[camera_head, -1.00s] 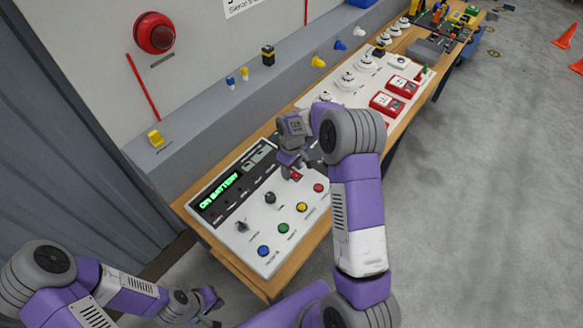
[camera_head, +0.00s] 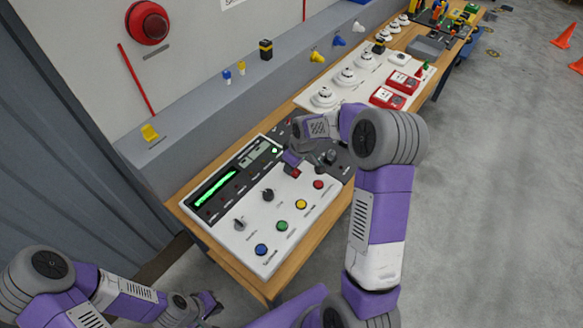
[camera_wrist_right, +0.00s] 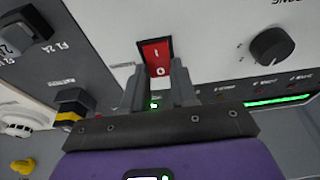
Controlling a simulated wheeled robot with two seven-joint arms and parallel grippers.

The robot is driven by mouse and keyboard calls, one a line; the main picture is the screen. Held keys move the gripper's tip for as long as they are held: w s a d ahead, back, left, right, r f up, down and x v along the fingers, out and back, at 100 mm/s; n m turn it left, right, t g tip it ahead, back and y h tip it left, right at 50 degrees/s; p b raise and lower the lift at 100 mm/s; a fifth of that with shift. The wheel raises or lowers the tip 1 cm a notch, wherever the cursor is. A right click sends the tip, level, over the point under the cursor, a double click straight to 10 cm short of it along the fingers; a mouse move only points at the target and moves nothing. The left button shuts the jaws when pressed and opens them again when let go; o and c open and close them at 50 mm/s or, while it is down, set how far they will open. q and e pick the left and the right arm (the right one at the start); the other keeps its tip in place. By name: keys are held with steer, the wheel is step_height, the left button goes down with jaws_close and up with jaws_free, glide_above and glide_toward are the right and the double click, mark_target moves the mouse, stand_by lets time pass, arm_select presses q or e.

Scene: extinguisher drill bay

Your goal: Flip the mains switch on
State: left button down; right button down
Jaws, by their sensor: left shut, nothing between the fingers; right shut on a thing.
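The red mains rocker switch (camera_wrist_right: 156,57), marked I and O, sits on the white control panel (camera_head: 288,255). In the head view only a bit of red switch (camera_head: 295,173) shows beside my right gripper (camera_head: 291,166). In the right wrist view my right gripper (camera_wrist_right: 160,88) has its fingertips at either side of the rocker's O end, shut on it. Whether the rocker is tipped to I or O I cannot tell. My left gripper (camera_head: 212,306) is shut and empty at the lower left, away from the panel.
The panel has a green-lit display (camera_head: 215,188), black knobs, and blue (camera_head: 261,250), green, yellow and red buttons. A small green light (camera_head: 275,151) glows near the display. White detectors (camera_head: 324,97) and red call points (camera_head: 389,97) stand further along the bench.

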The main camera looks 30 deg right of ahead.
mark_target(297, 174)
steer(key=c, duration=0.9)
jaws_free()
steer(key=v, duration=0.7)
steer(key=shift+r+p, duration=0.25)
steer(key=shift+p, duration=0.15)
steer(key=shift+s, duration=0.1)
